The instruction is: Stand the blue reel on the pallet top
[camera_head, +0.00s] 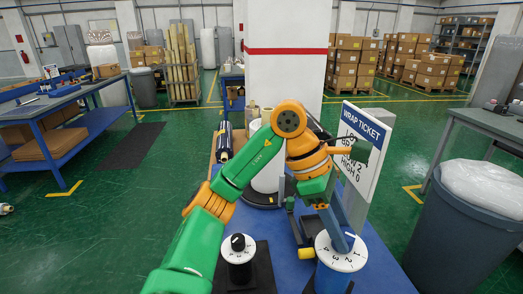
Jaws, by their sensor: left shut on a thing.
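A white roll (267,178) stands on a black round base, partly behind my arm. My right gripper is not in view.
A grey bin (463,235) is at the right, a blue workbench (60,118) at the left.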

